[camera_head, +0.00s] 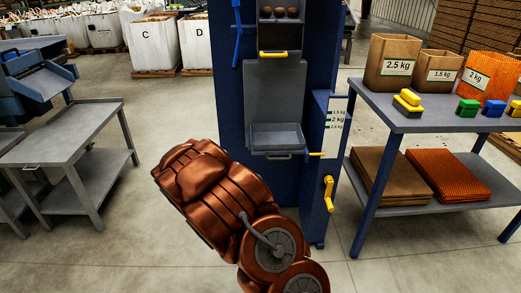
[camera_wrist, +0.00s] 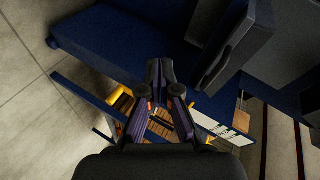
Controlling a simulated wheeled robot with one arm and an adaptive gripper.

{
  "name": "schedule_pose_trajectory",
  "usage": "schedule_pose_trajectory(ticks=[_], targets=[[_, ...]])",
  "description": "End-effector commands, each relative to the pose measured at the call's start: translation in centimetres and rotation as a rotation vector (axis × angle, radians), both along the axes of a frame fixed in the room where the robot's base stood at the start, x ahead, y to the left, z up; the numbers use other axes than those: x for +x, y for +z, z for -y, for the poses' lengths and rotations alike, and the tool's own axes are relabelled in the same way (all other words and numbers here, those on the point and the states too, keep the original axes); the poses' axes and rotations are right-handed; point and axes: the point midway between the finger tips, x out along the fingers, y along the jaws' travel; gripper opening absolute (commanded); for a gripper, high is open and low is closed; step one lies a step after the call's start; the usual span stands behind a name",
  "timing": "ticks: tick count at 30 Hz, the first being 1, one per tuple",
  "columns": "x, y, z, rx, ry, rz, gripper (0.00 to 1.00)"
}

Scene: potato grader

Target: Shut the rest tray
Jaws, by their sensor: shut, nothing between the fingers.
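The blue grader cabinet (camera_head: 226,90) stands in the middle of the head view. A shallow grey tray (camera_head: 277,136), open at the top with a bar handle on its front, sticks out from it; I take this as the rest tray. In the wrist view a dark grey box with a handle (camera_wrist: 218,66), likely this tray, lies just right of the fingertips. My gripper (camera_wrist: 161,72) is shut and empty, close to that handle; contact cannot be told. My copper arm hides the gripper in the head view.
A yellow-handled drawer or gate (camera_head: 273,54) sits above, below brown potatoes (camera_head: 279,12). A yellow crank (camera_head: 328,192) is at the cabinet's right side. A shelf table (camera_head: 424,122) with bags stands right, a grey table (camera_head: 65,132) left. Floor between is clear.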

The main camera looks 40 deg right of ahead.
Motion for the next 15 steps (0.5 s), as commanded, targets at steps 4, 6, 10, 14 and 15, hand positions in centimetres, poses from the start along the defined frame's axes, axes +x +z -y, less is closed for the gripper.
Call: schedule_pose_trajectory(ticks=[4, 6, 10, 14, 15], targets=[[0.0, 1.1, 2.6, -0.086, -0.029, 0.184, 0.00], [0.1, 1.9, 3.3, -0.124, -0.024, 0.277, 0.00], [0.2, 3.4, 3.9, -0.181, 0.020, 0.438, 0.00], [0.2, 4.6, 3.4, -0.217, 0.093, 0.576, 0.00], [0.2, 5.0, 3.1, -0.225, 0.119, 0.610, 0.00]])
